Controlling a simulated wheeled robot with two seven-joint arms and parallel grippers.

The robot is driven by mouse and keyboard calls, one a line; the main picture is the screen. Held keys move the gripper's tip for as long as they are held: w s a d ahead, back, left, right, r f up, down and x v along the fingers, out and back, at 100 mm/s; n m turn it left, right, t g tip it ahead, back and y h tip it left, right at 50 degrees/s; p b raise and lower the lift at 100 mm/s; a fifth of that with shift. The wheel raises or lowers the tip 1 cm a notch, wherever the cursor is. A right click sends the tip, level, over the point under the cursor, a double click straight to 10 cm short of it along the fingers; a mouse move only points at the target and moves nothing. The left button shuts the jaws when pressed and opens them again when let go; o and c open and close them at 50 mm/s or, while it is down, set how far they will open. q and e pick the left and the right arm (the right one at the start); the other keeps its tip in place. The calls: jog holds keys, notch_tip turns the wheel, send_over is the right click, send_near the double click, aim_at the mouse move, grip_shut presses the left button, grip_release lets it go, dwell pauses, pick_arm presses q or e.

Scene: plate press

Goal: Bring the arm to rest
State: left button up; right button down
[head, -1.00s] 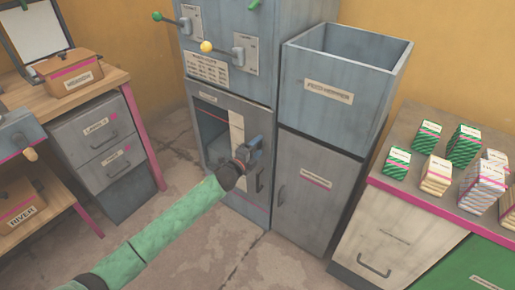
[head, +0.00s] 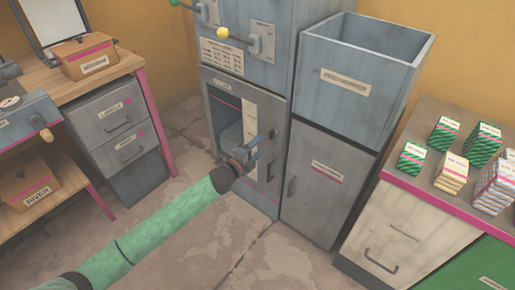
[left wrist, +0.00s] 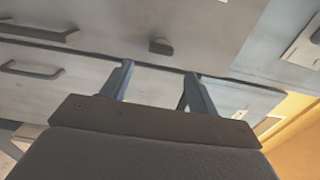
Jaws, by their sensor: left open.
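My left arm, in a green sleeve, reaches in from the lower left in the head view. Its left gripper (head: 262,148) is in front of the lower front of the grey-blue press (head: 262,88), beside its open bay (head: 228,128). In the left wrist view the two fingers of the left gripper (left wrist: 158,80) are apart with nothing between them. Grey fronts and a small dark knob (left wrist: 160,46) lie beyond the fingertips. I cannot tell from the head view how far the gripper is from the press. My right gripper is not in view.
An open-topped bin (head: 362,70) stands on a grey cabinet (head: 325,185) right of the press. A counter (head: 400,180) with several card stacks is at the right. A wooden desk (head: 125,62) and drawers (head: 115,120) are at the left. Floor (head: 215,240) is clear between.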

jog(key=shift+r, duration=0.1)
